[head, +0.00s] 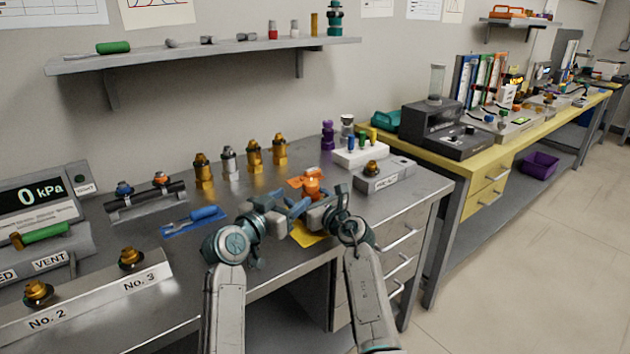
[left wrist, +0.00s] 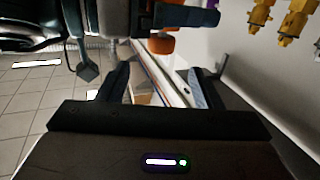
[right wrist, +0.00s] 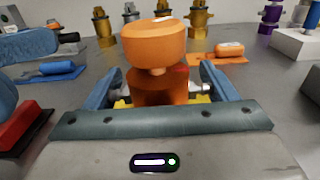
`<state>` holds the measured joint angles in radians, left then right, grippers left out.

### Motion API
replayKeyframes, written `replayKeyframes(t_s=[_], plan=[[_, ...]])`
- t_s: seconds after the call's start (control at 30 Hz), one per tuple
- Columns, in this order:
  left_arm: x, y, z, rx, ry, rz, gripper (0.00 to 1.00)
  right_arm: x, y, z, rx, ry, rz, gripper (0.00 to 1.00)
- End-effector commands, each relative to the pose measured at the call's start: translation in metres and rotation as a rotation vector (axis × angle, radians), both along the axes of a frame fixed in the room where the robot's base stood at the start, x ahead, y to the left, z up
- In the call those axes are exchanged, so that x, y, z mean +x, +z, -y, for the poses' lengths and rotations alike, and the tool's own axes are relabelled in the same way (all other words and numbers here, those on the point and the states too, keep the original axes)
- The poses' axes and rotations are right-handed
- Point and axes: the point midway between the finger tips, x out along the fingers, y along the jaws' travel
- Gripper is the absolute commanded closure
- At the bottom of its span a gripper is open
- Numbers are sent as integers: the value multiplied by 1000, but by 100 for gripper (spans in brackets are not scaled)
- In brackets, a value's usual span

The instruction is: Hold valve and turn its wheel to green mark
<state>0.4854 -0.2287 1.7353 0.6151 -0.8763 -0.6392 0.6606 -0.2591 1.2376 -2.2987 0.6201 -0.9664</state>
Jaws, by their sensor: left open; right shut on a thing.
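The orange valve (head: 312,187) is near the right front of the grey bench, held upright. In the right wrist view its round orange wheel (right wrist: 153,43) sits on top of the body (right wrist: 165,88). A small reddish mark shows below the wheel; I see no green mark. My right gripper (head: 318,206) is shut on the valve body, with a finger on each side in the right wrist view (right wrist: 160,85). My left gripper (head: 290,205) is open just left of the valve. In the left wrist view, the space between its fingers (left wrist: 155,85) is empty, and orange valve parts (left wrist: 160,43) show beyond.
A yellow mat (head: 308,239) lies below the grippers. A blue tool (head: 205,213) lies to the left. Several brass valves (head: 254,155) stand behind. A grey labelled block (head: 384,178) and a white block (head: 360,153) are to the right.

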Motion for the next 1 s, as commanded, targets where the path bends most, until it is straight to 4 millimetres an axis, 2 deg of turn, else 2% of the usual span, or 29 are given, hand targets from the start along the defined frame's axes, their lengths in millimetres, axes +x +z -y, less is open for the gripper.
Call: replayKeyframes(t_s=[0.17,0.5,0.7,1.0], plan=[[6,-1,3,8,8,22,41,0,-1,0,-1,0,-1,67],[60,-1,38,8,6,19,41,0,-1,0,-1,0,-1,67],[85,-2,54,8,7,18,41,0,-1,0,-1,0,-1,67],[98,-2,63,8,8,19,41,0,-1,0,-1,0,-1,67]])
